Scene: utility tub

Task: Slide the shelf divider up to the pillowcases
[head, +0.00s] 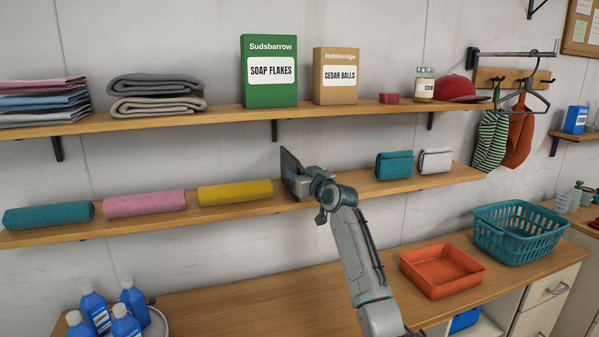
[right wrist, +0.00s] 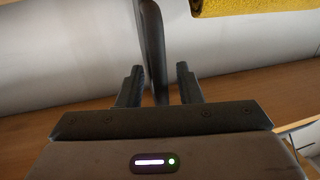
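The shelf divider (head: 290,168) is a dark, thin upright plate on the lower wall shelf, just right of the yellow roll. My right gripper (head: 299,183) is at the divider. In the right wrist view the divider (right wrist: 155,50) stands between the two fingers of my right gripper (right wrist: 159,86), with a visible gap on at least one side, so it is open around the plate. Two folded cloth bundles, likely the pillowcases, lie farther right on the same shelf: one teal (head: 394,165), one pale grey (head: 435,160). My left gripper is out of view.
Teal (head: 48,215), pink (head: 145,203) and yellow (head: 235,193) rolls lie left of the divider; the yellow one (right wrist: 250,6) also shows in the right wrist view. The upper shelf (head: 240,116) runs overhead.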

